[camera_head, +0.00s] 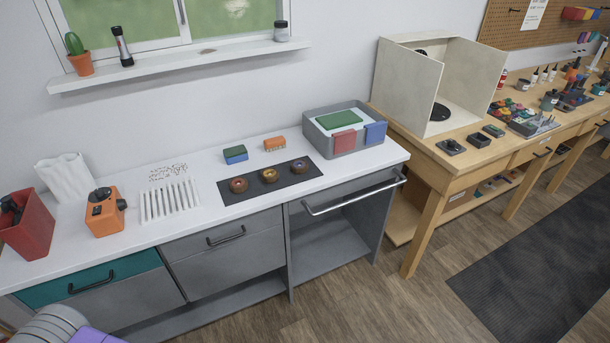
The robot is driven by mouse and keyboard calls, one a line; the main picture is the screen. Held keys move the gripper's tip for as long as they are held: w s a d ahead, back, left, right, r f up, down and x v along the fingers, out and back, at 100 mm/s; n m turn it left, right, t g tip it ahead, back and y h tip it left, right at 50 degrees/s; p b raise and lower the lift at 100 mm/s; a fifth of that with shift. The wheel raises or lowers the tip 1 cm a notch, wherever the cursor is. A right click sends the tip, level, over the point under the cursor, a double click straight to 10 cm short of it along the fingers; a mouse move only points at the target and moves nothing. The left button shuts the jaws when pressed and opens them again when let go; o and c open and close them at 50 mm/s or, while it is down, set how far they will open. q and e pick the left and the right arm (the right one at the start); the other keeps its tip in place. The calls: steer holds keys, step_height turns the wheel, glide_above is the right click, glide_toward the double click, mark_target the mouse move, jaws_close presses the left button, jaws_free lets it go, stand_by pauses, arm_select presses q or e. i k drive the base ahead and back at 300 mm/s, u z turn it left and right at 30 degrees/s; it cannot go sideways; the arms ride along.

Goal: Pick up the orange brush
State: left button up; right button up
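The orange brush (274,143) is a small orange block with pale bristles under it. It lies on the white countertop (205,222) near the wall, just behind a dark mat (228,197). A blue block with a dark green top (235,154) sits to its left, apart from it. Neither of my grippers shows in the head view, so I cannot see whether they are open or shut.
The mat holds three small round items. A grey bin (354,152) with coloured blocks stands right of the brush. A white slatted rack (155,207), an orange device (103,215) and a red container (27,231) stand left. A wooden workbench (454,179) adjoins at right.

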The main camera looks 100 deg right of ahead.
mark_target(274, 144)
steer(key=z, duration=3.15)
